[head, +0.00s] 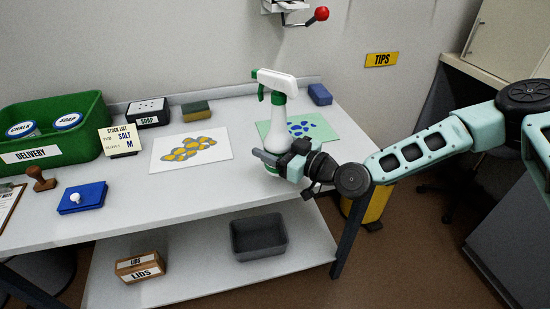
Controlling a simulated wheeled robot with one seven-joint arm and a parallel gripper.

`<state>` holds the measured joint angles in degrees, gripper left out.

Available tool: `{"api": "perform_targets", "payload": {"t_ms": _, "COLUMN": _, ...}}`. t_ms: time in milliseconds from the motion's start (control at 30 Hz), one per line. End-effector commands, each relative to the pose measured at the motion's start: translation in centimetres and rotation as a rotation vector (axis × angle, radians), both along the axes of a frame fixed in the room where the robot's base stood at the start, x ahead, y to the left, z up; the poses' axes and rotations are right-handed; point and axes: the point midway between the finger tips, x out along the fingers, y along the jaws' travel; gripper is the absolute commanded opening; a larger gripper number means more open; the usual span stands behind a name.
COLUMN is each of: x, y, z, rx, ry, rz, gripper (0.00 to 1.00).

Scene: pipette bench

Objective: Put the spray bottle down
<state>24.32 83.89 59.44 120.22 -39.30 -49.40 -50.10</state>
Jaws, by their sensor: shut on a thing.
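The spray bottle (279,106) is white with a green trigger and a green band near its base. It stands upright in the head view, at the right part of the bench (200,207). My gripper (270,157) is shut on its lower body, coming from the right. The gripper hides part of the bottle's lower half. I cannot tell whether its base touches the bench top. A green sheet with blue blots (322,131) lies just behind and to the right of the bottle.
A white sheet with yellow blots (170,157) lies left of the bottle. A blue block (320,94) is behind.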

Motion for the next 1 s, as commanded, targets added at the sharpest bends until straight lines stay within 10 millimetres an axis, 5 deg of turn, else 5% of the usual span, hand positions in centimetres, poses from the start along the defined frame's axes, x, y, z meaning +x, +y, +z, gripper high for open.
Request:
{"api": "perform_targets", "payload": {"t_ms": 300, "x": 0.0, "y": 0.0, "z": -3.3, "rx": 0.001, "ry": -0.002, "rz": -0.001, "gripper": 0.14}}
{"api": "perform_targets", "payload": {"t_ms": 733, "x": 0.0, "y": 0.0, "z": -4.1, "rx": 0.001, "ry": -0.002, "rz": 0.0, "gripper": 0.14}}
{"api": "perform_targets", "payload": {"t_ms": 767, "x": 0.0, "y": 0.0, "z": -4.1, "rx": -0.001, "ry": 0.001, "rz": 0.0, "gripper": 0.71}}
{"api": "perform_targets", "payload": {"t_ms": 800, "x": 0.0, "y": 0.0, "z": -4.1, "rx": -0.001, "ry": 0.001, "rz": 0.0, "gripper": 0.82}}
{"api": "perform_targets", "payload": {"t_ms": 1000, "x": 0.0, "y": 0.0, "z": -4.1, "rx": -0.001, "ry": 0.001, "rz": 0.0, "gripper": 0.84}}
